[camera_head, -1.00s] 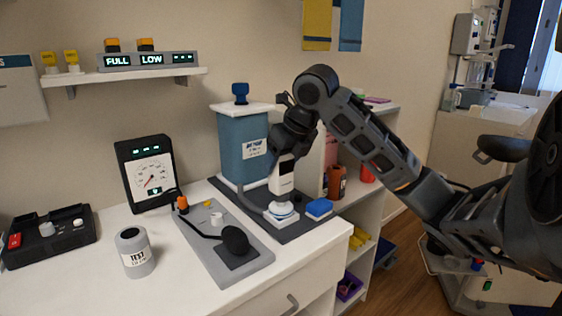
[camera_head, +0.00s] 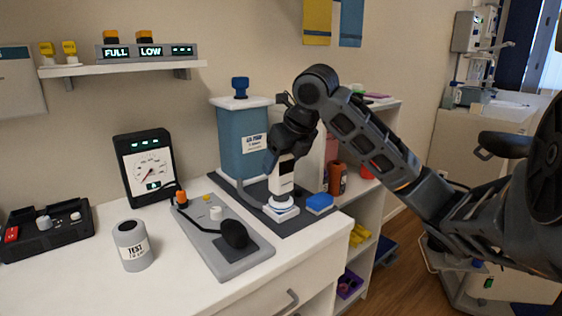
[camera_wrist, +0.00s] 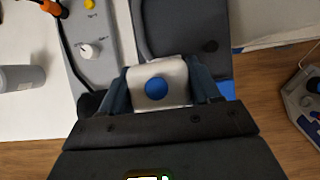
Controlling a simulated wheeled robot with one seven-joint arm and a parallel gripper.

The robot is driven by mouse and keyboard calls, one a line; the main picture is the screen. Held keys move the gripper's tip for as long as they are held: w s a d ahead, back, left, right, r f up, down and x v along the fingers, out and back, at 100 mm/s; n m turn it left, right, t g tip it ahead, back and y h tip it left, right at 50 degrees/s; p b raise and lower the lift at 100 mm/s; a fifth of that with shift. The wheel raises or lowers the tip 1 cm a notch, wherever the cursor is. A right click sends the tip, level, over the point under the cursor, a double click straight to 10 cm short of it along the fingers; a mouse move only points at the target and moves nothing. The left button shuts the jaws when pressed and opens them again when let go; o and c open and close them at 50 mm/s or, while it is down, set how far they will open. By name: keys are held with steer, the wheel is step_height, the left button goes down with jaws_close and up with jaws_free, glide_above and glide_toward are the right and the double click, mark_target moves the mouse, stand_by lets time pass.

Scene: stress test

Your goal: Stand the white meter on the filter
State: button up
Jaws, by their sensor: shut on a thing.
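The white meter (camera_head: 282,178) is an upright white body with dark marks on its face in the head view. My gripper (camera_head: 287,156) is shut on its upper part from above. In the wrist view, a white top with a round blue spot, which looks like the meter (camera_wrist: 173,72), sits between the two fingers of my gripper (camera_wrist: 160,88). Below the meter is a round white piece on a blue-edged white base, which looks like the filter (camera_head: 283,211). The meter's lower end is at the top of the round piece; I cannot tell whether they touch.
A blue block (camera_head: 319,203) lies just right of the base on the dark mat (camera_head: 235,190). A blue container (camera_head: 240,145) with a white lid stands behind. A grey device (camera_head: 215,240), a grey can (camera_head: 131,245) and a dial gauge (camera_head: 148,170) stand to the left.

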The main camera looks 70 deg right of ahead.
steer(key=o, duration=1.2)
steer(key=v, duration=0.7)
steer(key=shift+s+r, duration=0.2)
steer(key=shift+r, duration=0.15)
